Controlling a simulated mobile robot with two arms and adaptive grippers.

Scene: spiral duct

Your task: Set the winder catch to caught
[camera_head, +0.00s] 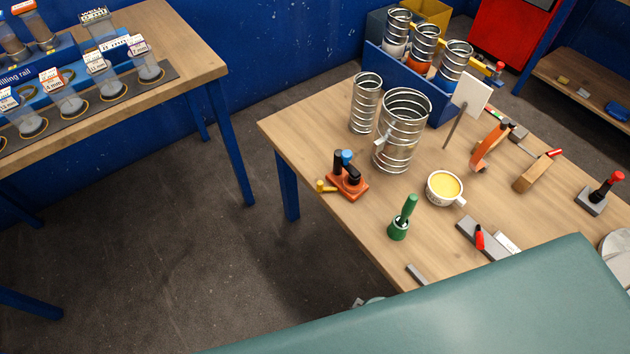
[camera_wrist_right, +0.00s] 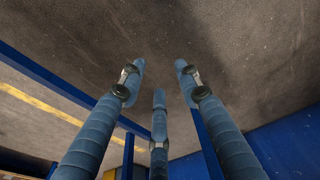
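No part is clearly marked as the winder catch in the head view. A small device on an orange base (camera_head: 348,184), with dark upright parts, a blue knob (camera_head: 347,156) and a yellow handle (camera_head: 324,187) on its left, stands near the table's left edge. It may be the winder, but its catch position is too small to tell. My right gripper (camera_wrist_right: 159,72) shows in the right wrist view with its three blue fingers spread and nothing between them, over the dark floor. It is away from the device. My left gripper is not in view.
The wooden table (camera_head: 310,130) holds spiral ducts (camera_head: 401,130), a yellow-filled cup (camera_head: 444,188), a green-handled tool (camera_head: 401,218), an orange curved tool (camera_head: 489,146) and a red-topped lever (camera_head: 599,193). A second bench (camera_head: 190,50) stands left. Open floor lies between them.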

